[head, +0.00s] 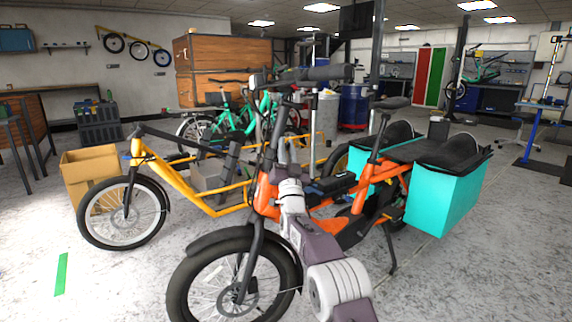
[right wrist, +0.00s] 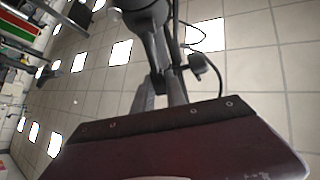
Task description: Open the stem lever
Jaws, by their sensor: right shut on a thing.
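The orange cargo bike (head: 322,218) stands in front of me, its dark stem (head: 279,112) rising to the handlebar (head: 312,73). My right gripper (head: 286,146) reaches up to the stem from below. In the right wrist view, its two grey fingers (right wrist: 160,82) are shut at the lower part of the black stem (right wrist: 152,28). The stem lever lies between the fingertips and is mostly hidden by them; I cannot make out its angle. My left gripper is out of view.
A yellow cargo bike (head: 167,176) stands close on the left, with a cardboard box (head: 88,180) behind its front wheel. Turquoise panniers (head: 440,198) jut out at the orange bike's rear. A black cable (right wrist: 205,35) loops beside the stem.

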